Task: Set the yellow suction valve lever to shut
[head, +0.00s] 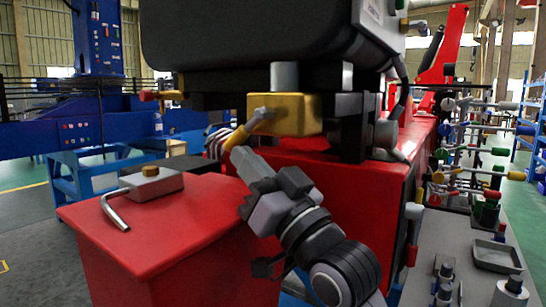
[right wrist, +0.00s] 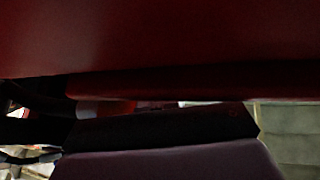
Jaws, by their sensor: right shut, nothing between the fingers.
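The brass valve block (head: 298,115) sits under a dark tank, above the red machine body. The yellow lever (head: 236,138) runs from a metal pivot on the block's front down and to the left. My right gripper (head: 238,154) is shut and empty, with its tip just below the yellow grip. I cannot tell whether it touches the lever. In the right wrist view, a dark red surface fills the top and the lever cannot be made out. My left gripper is not in view.
A red cabinet (head: 150,220) at left carries a grey box (head: 151,184) with a brass cap and a bent metal handle. A black-and-white striped hose (head: 217,142) lies just left of the lever. Levers with coloured knobs (head: 463,175) stand at right.

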